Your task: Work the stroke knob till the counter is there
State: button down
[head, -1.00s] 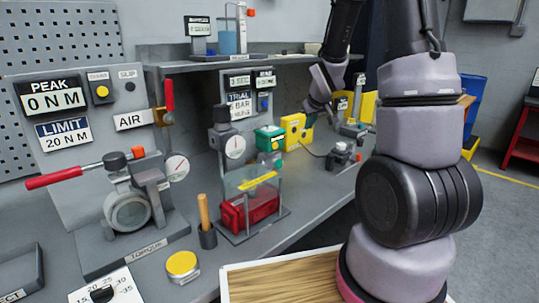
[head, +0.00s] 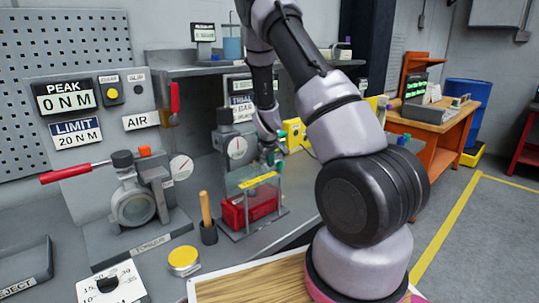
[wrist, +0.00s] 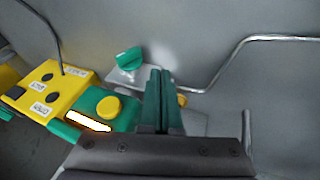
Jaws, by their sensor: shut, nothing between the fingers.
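My gripper (wrist: 161,78) is shut and empty; its two green fingers lie side by side in the wrist view. A green knob (wrist: 128,60) on a pale mount is just left of the fingertips, apart from them in the picture; I cannot tell if it is the stroke knob. A green box with a round yellow button (wrist: 109,107) is left of the fingers. In the head view my gripper (head: 272,158) is low behind the clear-topped red fixture (head: 250,207), partly hidden. I cannot make out which display is the counter.
A yellow box with black buttons (wrist: 50,91) is at left in the wrist view. A bent metal tube (wrist: 232,56) runs along the right. In the head view, a torque rig (head: 132,205) stands left, and a wooden-handled tool (head: 206,208) stands in a cup.

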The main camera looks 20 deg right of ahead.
aim_at(278, 166)
jog(key=shift+w+d+f, duration=0.25)
jog(key=shift+d+f, duration=0.2)
jog(key=shift+d, duration=0.15)
jog(key=shift+w+d+f, duration=0.3)
jog(key=shift+d+f, duration=0.2)
jog(key=shift+d, duration=0.1)
jog(key=shift+w+d+f, duration=0.25)
jog(key=shift+d+f, duration=0.2)
jog(key=shift+d, duration=0.15)
jog(key=shift+f+h, duration=0.2)
jog(key=shift+h, duration=0.1)
jog(key=shift+d+f+t+h, duration=0.1)
jog(key=shift+f+t+h, duration=0.2)
jog(key=shift+h, duration=0.2)
jog(key=shift+w+d, duration=0.1)
jog(key=shift+f, duration=0.3)
jog(key=shift+f, duration=0.2)
